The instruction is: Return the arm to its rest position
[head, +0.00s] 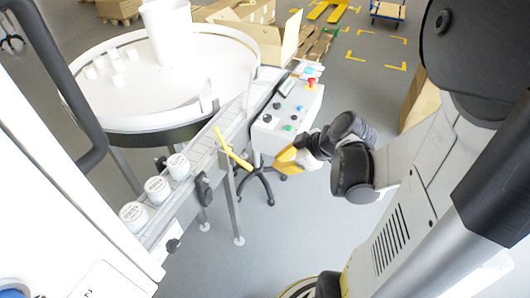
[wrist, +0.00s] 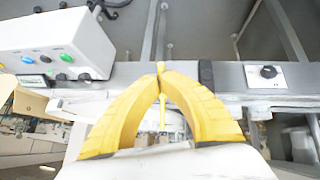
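My gripper (head: 290,160) has yellow fingers and hangs in front of the conveyor, just below the control box. My arm (head: 400,190) comes in from the right of the head view and is bent, with the gripper pointing left toward the conveyor.
The conveyor (head: 208,152) carries several white jars (head: 158,188) and has a yellow bar (head: 232,148) across it. A control box (head: 290,108) stands at its far end, also in the wrist view (wrist: 50,45). A round white table (head: 225,70) lies behind. Floor (head: 265,255) below the gripper is clear.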

